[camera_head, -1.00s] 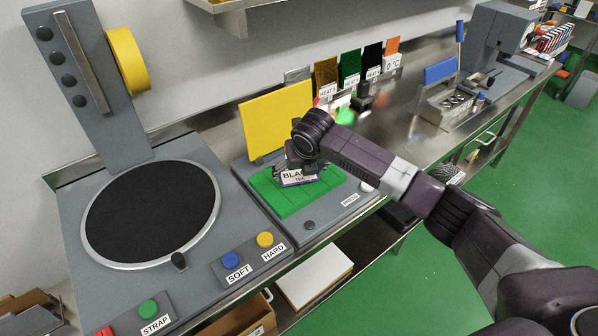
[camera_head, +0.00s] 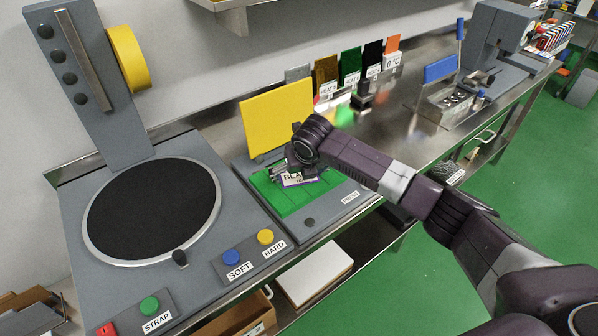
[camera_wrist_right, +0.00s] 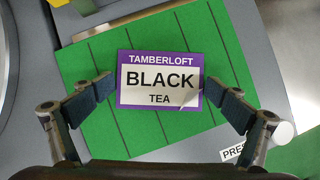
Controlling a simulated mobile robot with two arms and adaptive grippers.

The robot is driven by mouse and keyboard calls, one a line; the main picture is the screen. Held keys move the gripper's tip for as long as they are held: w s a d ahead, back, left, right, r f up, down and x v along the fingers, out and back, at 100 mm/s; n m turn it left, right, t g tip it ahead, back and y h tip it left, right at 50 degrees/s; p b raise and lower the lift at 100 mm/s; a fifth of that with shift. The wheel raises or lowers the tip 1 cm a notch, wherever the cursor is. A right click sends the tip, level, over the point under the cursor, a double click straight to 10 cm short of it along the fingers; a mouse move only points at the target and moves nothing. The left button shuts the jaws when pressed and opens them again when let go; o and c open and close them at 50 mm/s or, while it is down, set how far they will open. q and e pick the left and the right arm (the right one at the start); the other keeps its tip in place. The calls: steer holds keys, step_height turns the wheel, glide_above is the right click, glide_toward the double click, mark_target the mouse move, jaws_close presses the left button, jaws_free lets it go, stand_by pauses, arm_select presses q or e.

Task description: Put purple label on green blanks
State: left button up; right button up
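The purple label (camera_wrist_right: 160,80), printed "Tamberloft Black Tea", lies over the green blanks (camera_wrist_right: 180,35) in the right wrist view, a little askew to their dark dividing lines. Its lower right corner looks slightly lifted. The label also shows in the head view (camera_head: 300,179), partly hidden by my gripper. My right gripper (camera_wrist_right: 161,88) is open, one finger on each side of the label with a small gap. In the head view it hangs just above the green blanks (camera_head: 285,200). Whether the label touches the blanks all over is unclear. My left gripper is not in view.
The blanks lie on a grey press base (camera_head: 320,225) with a raised yellow plate (camera_head: 277,118) behind. A grey machine with a black round plate (camera_head: 152,212) stands left. Coloured sample cards (camera_head: 350,66) stand along the wall. The steel bench continues right.

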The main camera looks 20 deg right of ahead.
steer(key=shift+d+f, duration=0.1)
steer(key=shift+f, duration=0.3)
steer(key=shift+s+r, duration=0.1)
steer(key=shift+r, duration=0.1)
steer(key=shift+r, duration=0.1)
steer(key=shift+r, duration=0.3)
steer(key=b+v, duration=0.1)
steer(key=v, duration=1.1)
steer(key=shift+r+b, duration=0.35)
steer(key=shift+r, duration=0.05)
steer(key=shift+w, duration=0.2)
